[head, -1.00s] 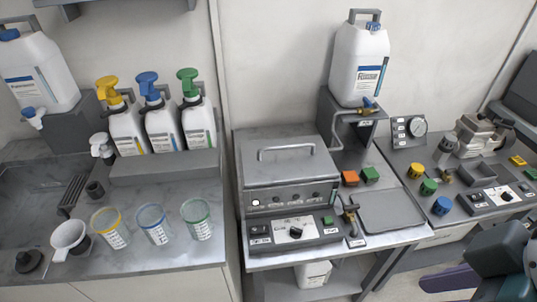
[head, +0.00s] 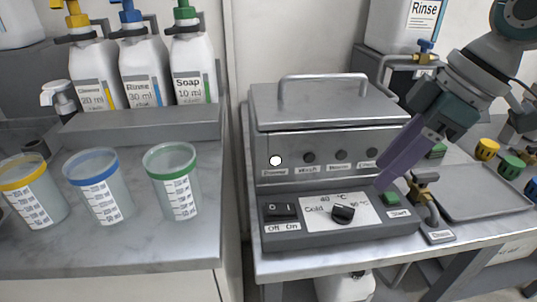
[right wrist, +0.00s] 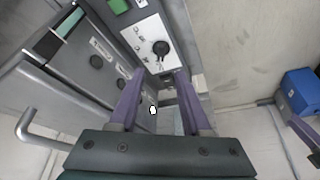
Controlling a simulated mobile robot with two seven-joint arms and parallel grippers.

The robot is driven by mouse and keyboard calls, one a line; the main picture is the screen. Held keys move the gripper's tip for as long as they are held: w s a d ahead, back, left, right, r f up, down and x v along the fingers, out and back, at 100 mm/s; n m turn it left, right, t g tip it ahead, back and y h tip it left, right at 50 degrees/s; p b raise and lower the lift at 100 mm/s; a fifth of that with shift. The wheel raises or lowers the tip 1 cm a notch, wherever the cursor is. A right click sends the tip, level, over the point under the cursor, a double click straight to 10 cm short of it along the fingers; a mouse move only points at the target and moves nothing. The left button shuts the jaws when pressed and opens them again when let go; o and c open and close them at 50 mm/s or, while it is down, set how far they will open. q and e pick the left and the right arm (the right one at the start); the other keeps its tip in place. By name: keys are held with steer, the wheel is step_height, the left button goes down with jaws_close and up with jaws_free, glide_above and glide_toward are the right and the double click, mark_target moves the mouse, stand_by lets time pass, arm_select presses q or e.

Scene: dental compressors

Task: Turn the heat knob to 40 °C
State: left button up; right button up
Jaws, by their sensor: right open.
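The heat knob (head: 343,213) is a black knob on a white dial plate (head: 318,205) marked Cold, 40 °C and a hotter value. The plate is on the front control panel of a grey lidded bath (head: 325,120). I cannot tell surely where the knob points. My right gripper (head: 384,183) has purple fingers that reach down from the right, above and to the right of the knob. In the right wrist view the open fingers (right wrist: 161,74) are spread and empty, with the knob (right wrist: 160,47) beyond their tips. My left gripper is not in view.
An Off/On switch (head: 281,210) is left of the dial and a green Start button (head: 391,198) is right of it, close to my fingers. A brass drain tap (head: 425,190) stands right of the panel. Measuring cups (head: 172,180) stand on the left counter.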

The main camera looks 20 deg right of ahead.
mark_target(346, 208)
steer(key=b+x, duration=0.2)
steer(key=x, duration=0.7)
steer(key=shift+a+f, duration=0.1)
steer(key=shift+f, duration=0.15)
jaws_close()
